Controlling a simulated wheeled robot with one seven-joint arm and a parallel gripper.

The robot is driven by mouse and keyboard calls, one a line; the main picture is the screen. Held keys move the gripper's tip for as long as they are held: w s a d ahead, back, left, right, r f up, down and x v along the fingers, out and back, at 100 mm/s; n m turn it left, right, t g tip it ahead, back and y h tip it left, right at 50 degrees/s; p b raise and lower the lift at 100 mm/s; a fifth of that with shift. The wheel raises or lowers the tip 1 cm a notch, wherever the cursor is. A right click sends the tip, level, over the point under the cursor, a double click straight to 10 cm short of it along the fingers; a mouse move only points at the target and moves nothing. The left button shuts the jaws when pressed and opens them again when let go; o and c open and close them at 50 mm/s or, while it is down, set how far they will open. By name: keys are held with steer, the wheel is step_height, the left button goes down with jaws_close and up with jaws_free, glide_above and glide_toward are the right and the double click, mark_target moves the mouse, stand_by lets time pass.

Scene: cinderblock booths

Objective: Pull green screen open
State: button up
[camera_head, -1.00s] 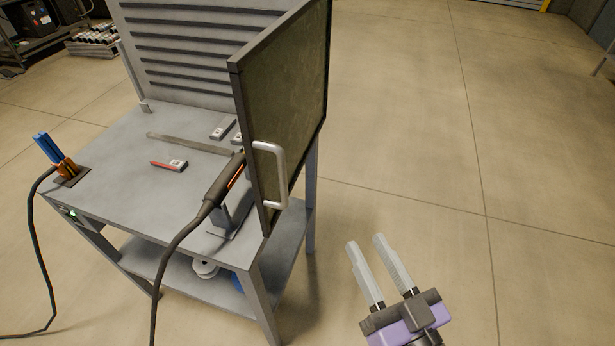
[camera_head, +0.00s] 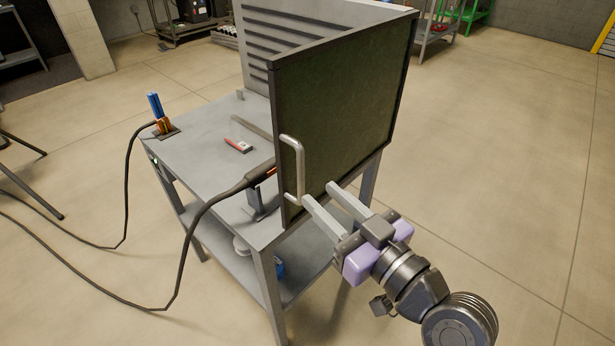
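The green screen (camera_head: 345,105) is a dark green panel in a black frame, standing upright along the right side of a grey metal work table (camera_head: 205,125). A pale, U-shaped handle (camera_head: 299,165) is on its near left edge. My gripper (camera_head: 320,193) is open, its two pale fingers apart and pointing up-left at the lower part of the screen. The left fingertip is close to the lower end of the handle; I cannot tell whether it touches. Nothing shows between the fingers.
A torch with a black cable (camera_head: 228,190) rests in a stand beside the handle. A blue and orange clamp (camera_head: 158,113) and a red marker (camera_head: 238,145) are on the table. Open floor (camera_head: 490,150) lies to the right. Racks stand at the back.

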mark_target(303, 177)
steer(key=shift+p+x, duration=0.9)
steer(key=shift+x, duration=2.95)
jaws_close()
